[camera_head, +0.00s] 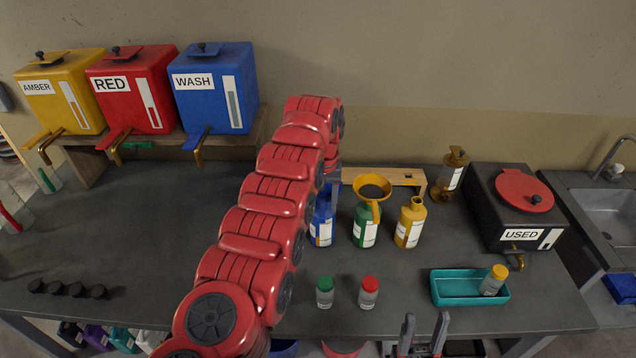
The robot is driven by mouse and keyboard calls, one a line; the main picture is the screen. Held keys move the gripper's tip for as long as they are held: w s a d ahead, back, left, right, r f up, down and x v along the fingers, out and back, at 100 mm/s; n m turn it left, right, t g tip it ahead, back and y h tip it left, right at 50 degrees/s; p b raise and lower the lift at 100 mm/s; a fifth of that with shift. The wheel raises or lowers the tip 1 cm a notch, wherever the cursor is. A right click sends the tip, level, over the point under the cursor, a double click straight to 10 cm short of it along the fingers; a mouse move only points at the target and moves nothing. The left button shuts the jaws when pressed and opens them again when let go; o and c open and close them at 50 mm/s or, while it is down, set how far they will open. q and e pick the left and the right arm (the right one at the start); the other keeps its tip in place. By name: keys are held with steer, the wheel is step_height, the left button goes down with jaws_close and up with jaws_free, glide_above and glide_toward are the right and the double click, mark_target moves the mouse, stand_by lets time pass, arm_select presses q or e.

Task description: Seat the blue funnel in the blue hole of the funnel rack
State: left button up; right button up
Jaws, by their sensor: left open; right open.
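The wooden funnel rack (408,177) stands at the back of the bench, its left part hidden behind my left arm and the yellow funnel. Its holes cannot be told apart. I cannot make out the blue funnel; my red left arm covers much of the middle. My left gripper (328,187) points down near the top of a blue bottle (321,229), mostly hidden by the arm. It is open; whether it touches anything is hidden. My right gripper (423,335) is open and empty at the bottom edge, in front of the bench.
A yellow funnel (372,184) sits in a green bottle (365,229), beside a yellow bottle (410,224). Green-capped (325,291) and red-capped (369,292) jars stand in front. A teal tray (453,297) and USED drum (510,207) are right. The left bench is mostly clear.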

arm_select(q)
step_height(320, 180, down, 4)
steer(key=shift+w, duration=0.15)
jaws_close()
stand_by(0.3)
steer(key=shift+r+p, duration=0.3)
steer(key=shift+r, duration=0.55)
steer(key=shift+r, duration=1.05)
steer(key=shift+r+p, duration=0.45)
steer(key=shift+r, duration=0.65)
